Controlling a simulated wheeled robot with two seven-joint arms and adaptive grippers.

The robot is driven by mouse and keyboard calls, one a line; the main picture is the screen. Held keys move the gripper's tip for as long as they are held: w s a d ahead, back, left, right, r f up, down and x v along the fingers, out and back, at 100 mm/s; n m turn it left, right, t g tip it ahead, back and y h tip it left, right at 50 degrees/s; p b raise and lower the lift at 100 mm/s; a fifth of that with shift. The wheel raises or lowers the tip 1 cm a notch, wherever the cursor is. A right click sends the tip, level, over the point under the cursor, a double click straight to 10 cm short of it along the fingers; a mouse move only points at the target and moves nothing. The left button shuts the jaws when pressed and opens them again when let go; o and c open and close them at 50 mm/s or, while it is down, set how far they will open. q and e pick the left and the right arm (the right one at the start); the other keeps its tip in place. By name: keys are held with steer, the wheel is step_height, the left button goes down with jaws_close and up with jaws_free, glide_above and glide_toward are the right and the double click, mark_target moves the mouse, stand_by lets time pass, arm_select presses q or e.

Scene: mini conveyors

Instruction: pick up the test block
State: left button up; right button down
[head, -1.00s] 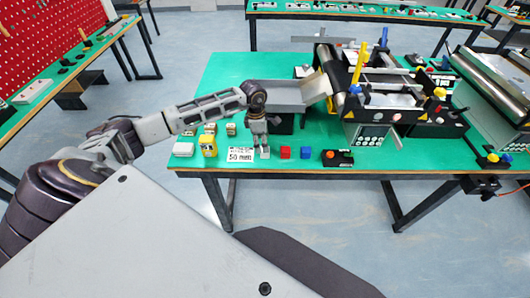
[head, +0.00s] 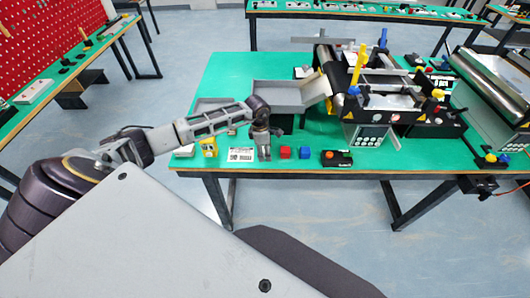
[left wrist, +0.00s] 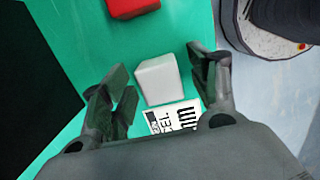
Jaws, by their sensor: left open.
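A small white block (left wrist: 158,80) stands on the green table top, between the two spread fingers of my left gripper (left wrist: 162,82) in the left wrist view. The fingers are open, with gaps on both sides of the block. In the head view my left gripper (head: 264,150) points down near the front edge of the table and hides most of the block. A red block (head: 285,152) and a blue block (head: 304,152) stand in a row to its right. The red one also shows in the left wrist view (left wrist: 132,7). My right gripper is not in view.
A black box with a red button (head: 337,158) is to the right. A grey chute (head: 285,95) and mini conveyor (head: 385,105) stand behind.

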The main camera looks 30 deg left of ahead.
arm_select(q)
steer(key=shift+c, duration=0.4)
steer(key=c, duration=1)
steer(key=shift+r, duration=0.1)
steer(key=shift+c, duration=0.2)
steer(key=shift+r+b, duration=0.7)
steer(key=shift+r, duration=4.2)
